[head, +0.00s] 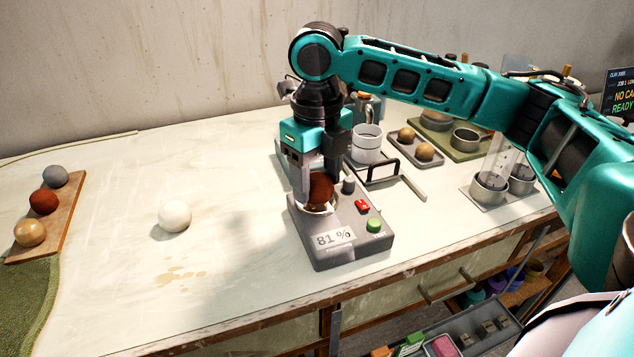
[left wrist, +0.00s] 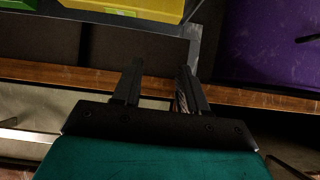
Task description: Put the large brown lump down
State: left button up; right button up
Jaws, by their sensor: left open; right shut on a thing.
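The large brown lump (head: 321,188) is a dark reddish-brown ball in the head view. My right gripper (head: 317,181) points down and is shut on it. The lump is at the pale round dish (head: 318,210) on top of a grey device (head: 345,247) whose display reads 81 %. I cannot tell whether the lump touches the dish. My left gripper (left wrist: 158,90) shows only in the left wrist view, open and empty, with drawer-like edges and coloured boxes beyond it.
A white ball (head: 174,216) sits on the table left of the device. A wooden board (head: 62,215) with several balls lies at far left. A white mug (head: 367,144) and a tray with brown balls (head: 424,151) stand behind the device.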

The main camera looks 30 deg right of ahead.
aim_at(317, 176)
pick_arm(q)
jog(key=shift+w+d+r, duration=0.1)
jog(key=shift+d, duration=0.1)
pick_arm(e)
jog(key=shift+f, duration=0.35)
pick_arm(q)
jog(key=shift+r, duration=0.1)
jog(key=shift+a, duration=0.15)
pick_arm(e)
jog(key=o, duration=1.2)
jog(key=shift+f, duration=0.1)
jog(key=shift+o, duration=0.2)
pick_arm(q)
jog(key=shift+s+a+r+p, duration=0.15)
jog(key=shift+r+p, duration=0.25)
jog(key=shift+p, duration=0.2)
jog(key=shift+s+a+r+p, duration=0.1)
jog(key=shift+r+p, duration=0.25)
jog(key=shift+p, duration=0.25)
pick_arm(e)
notch_tip(317, 176, up, 12)
pick_arm(q)
jog(key=shift+d, duration=0.1)
